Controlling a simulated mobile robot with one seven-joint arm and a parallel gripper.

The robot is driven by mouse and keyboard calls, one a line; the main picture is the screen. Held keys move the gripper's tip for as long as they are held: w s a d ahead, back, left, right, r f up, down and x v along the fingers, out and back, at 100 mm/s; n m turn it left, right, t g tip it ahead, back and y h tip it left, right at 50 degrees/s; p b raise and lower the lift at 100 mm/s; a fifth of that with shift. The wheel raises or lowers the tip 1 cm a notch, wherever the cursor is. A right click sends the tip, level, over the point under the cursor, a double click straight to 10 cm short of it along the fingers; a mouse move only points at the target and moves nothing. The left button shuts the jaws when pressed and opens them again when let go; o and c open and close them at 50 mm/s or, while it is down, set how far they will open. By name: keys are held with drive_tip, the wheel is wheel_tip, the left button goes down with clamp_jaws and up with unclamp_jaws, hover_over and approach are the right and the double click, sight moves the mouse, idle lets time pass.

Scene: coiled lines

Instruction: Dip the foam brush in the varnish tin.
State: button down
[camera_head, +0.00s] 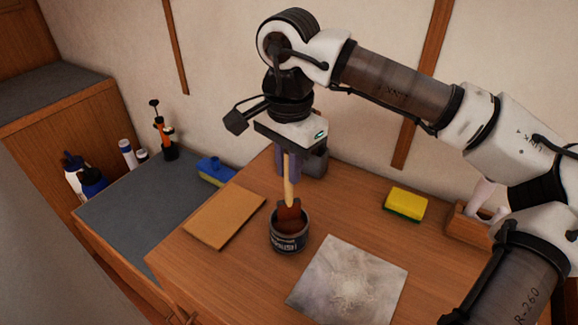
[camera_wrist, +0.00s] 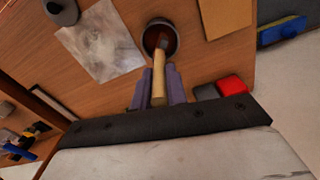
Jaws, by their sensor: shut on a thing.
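The varnish tin (camera_head: 290,241) is a dark open can with a label, standing upright on the wooden table. It also shows in the wrist view (camera_wrist: 146,40). The foam brush (camera_head: 289,190) has a pale wooden handle and a reddish-brown head. My gripper (camera_head: 288,168) is shut on the handle and holds the brush nearly upright above the tin. In the wrist view the brush handle (camera_wrist: 159,80) runs from between the fingers toward the tin. The head overlaps the tin's mouth. How deep its tip reaches inside, I cannot tell.
A tan board (camera_head: 224,215) lies left of the tin, and a grey-white marbled sheet (camera_head: 349,281) lies to its right in front. A yellow-green sponge (camera_head: 405,204) and a wooden holder (camera_head: 471,223) are further right. A blue-yellow object (camera_head: 214,171) and a dark block (camera_head: 314,160) are behind.

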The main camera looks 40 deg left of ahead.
drive_tip(key=shift+r+p, duration=1.45)
drive_tip(key=shift+r, duration=0.9)
